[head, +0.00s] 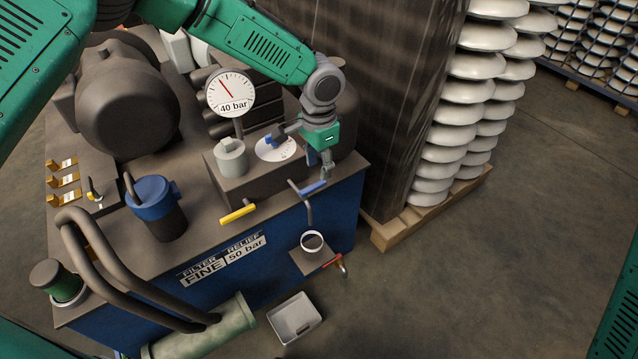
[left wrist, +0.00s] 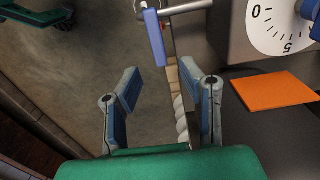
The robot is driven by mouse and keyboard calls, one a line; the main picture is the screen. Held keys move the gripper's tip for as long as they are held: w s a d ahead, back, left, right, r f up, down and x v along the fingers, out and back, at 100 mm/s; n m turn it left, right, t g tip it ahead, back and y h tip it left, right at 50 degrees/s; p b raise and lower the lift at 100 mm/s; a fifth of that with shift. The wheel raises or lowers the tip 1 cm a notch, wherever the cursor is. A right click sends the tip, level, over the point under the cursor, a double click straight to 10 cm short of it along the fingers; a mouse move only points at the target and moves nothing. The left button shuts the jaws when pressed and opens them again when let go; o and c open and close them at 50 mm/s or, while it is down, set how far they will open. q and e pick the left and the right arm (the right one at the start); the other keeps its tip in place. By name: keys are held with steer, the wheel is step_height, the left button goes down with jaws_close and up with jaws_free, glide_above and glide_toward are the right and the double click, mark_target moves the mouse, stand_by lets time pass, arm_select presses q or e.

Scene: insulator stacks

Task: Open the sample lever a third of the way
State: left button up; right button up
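A blue-handled lever (head: 312,188) sticks out from the front of the dark valve block, above a bent spout (head: 309,212). It looks like the sample lever, though no label on it is readable. In the left wrist view the blue handle (left wrist: 154,37) lies beyond the fingertips, near the top middle. My left gripper (head: 326,168) is just above and right of the handle in the head view. In the left wrist view its two fingers (left wrist: 168,80) are spread apart with nothing between them. My right gripper is not in view.
A yellow lever (head: 238,213) sits left of the blue one. A round cup (head: 312,241) and a red-handled tap (head: 332,261) are below the spout. A gauge (head: 231,92) marked 40 bar and a white dial (head: 277,149) stand behind. A grey tray (head: 295,318) is on the floor.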

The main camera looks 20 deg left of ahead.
mark_target(319, 183)
arm_select(q)
step_height(319, 183, down, 5)
steer(key=shift+f+b, duration=0.15)
steer(key=shift+b, duration=0.35)
jaws_close()
